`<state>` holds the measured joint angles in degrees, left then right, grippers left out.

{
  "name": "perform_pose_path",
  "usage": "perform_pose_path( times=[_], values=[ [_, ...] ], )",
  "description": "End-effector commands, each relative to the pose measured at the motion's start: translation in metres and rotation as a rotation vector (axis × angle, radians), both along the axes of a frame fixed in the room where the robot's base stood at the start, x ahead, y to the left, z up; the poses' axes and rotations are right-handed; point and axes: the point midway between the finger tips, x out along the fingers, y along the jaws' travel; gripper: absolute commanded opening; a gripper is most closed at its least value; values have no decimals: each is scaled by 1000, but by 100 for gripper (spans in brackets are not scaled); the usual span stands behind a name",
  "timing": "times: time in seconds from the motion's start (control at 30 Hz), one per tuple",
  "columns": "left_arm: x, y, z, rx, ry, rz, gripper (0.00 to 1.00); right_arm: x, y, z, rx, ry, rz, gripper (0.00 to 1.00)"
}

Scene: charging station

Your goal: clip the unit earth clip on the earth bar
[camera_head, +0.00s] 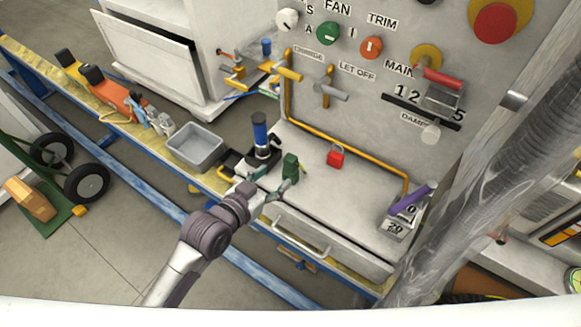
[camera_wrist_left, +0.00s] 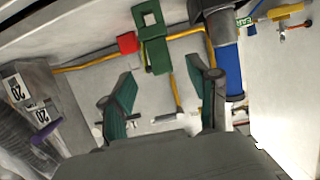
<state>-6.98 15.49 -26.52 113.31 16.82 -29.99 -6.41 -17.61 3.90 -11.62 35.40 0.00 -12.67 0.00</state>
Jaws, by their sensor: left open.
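A green clip-like piece (camera_head: 290,167), which looks like the unit earth clip, stands on the grey bench top. It also shows in the left wrist view (camera_wrist_left: 153,52), with a square opening at one end. My left gripper (camera_head: 272,183) is open and empty, close beside the green piece. In the left wrist view the green piece lies beyond the gap between my fingertips (camera_wrist_left: 161,75). A label reading "EAR" (camera_wrist_left: 246,20) shows there beside a yellow bar (camera_wrist_left: 285,12), possibly the earth bar. My right gripper is not in view.
A blue-and-black cylinder (camera_head: 260,133) stands upright just left of the green piece. A grey tray (camera_head: 195,146) sits farther left. A red padlock (camera_head: 336,155) and weight blocks with a purple handle (camera_head: 408,200) are to the right. A yellow pipe (camera_head: 345,136) runs along the panel's foot.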

Motion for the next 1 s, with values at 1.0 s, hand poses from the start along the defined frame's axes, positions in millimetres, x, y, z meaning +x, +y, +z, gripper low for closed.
perform_pose_path(
  times=[1.0],
  values=[
    [65,-45,-24,0,0,1,50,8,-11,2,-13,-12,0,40]
  ],
)
